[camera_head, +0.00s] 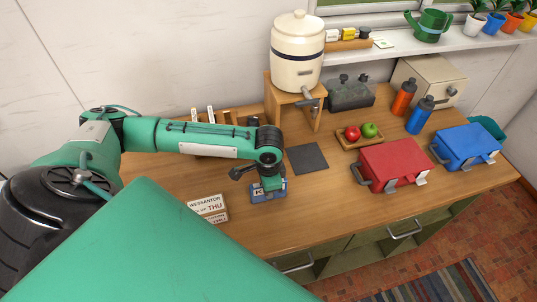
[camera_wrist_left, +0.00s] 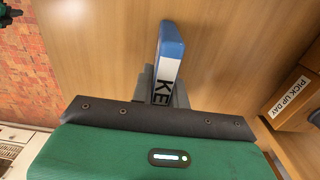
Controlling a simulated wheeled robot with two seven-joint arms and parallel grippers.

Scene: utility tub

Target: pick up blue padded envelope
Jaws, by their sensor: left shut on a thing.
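The blue padded envelope (camera_head: 281,189) is a small blue piece with a white label on the wooden table, left of the dark square mat. My left gripper (camera_head: 271,183) comes down on it from above and partly covers it. My right gripper is not in view.
A lettered sign box (camera_head: 208,208) stands close on the left. The dark mat (camera_head: 307,158) lies to the right. Beyond are a wooden stand (camera_head: 272,100) with a crock (camera_head: 297,55), a fruit tray (camera_head: 346,141), a red box (camera_head: 395,160) and a blue box (camera_head: 465,144).

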